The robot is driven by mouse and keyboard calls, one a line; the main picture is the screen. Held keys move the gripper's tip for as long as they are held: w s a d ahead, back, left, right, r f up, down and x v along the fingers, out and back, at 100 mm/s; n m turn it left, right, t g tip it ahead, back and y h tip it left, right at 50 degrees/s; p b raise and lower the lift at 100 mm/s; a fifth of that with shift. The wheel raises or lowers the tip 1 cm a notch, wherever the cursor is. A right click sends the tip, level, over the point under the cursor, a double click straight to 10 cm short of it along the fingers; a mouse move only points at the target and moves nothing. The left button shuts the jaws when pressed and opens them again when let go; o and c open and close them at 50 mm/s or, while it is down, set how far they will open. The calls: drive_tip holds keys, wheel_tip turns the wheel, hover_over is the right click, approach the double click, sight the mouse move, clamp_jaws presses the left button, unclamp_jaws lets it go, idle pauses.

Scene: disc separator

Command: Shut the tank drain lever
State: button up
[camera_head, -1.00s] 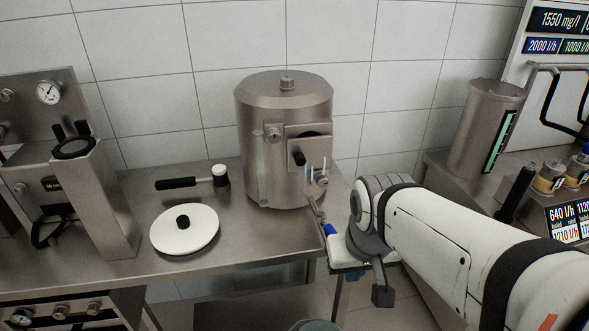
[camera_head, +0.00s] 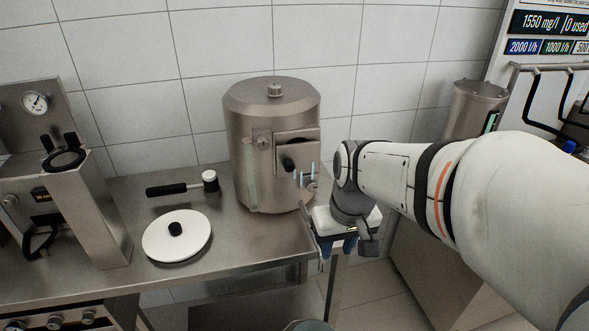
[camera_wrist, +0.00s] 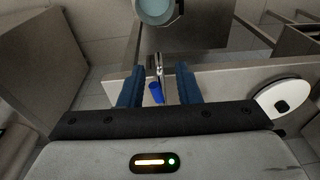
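The steel tank (camera_head: 270,150) stands on the bench's right end. A thin metal lever with a blue grip (camera_wrist: 157,94) hangs from its low front outlet; in the head view my gripper hides most of the lever. My gripper (camera_head: 337,246) is at the bench's front right corner, fingers pointing down. In the wrist view its two blue fingers (camera_wrist: 159,80) are open, one on each side of the blue grip. A gap shows on both sides, so they do not appear to touch it.
A white lid (camera_head: 178,236) and a black-handled tool (camera_head: 180,188) lie on the bench (camera_head: 110,290) left of the tank. A bucket (camera_wrist: 155,10) is at the wrist view's top edge. Another steel cabinet stands right, behind my arm.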

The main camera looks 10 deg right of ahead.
drive_tip(key=shift+o, duration=1)
drive_tip(key=w+d+n+g+y+p, duration=0.1)
drive_tip(key=w+p, duration=0.3)
drive_tip(key=w, duration=0.7)
drive_tip(key=shift+w+d+n+g+y+p, duration=0.3)
drive_tip(key=shift+w+d+n+g, duration=0.1)
drive_tip(key=shift+d+n+g, duration=0.15)
drive_tip(key=f, duration=0.2)
drive_tip(key=a+f, duration=0.1)
drive_tip(key=f, duration=0.5)
drive_tip(key=shift+a+f+p, duration=0.1)
drive_tip(key=shift+a+p, duration=0.15)
drive_tip(key=shift+p, duration=0.15)
clamp_jaws()
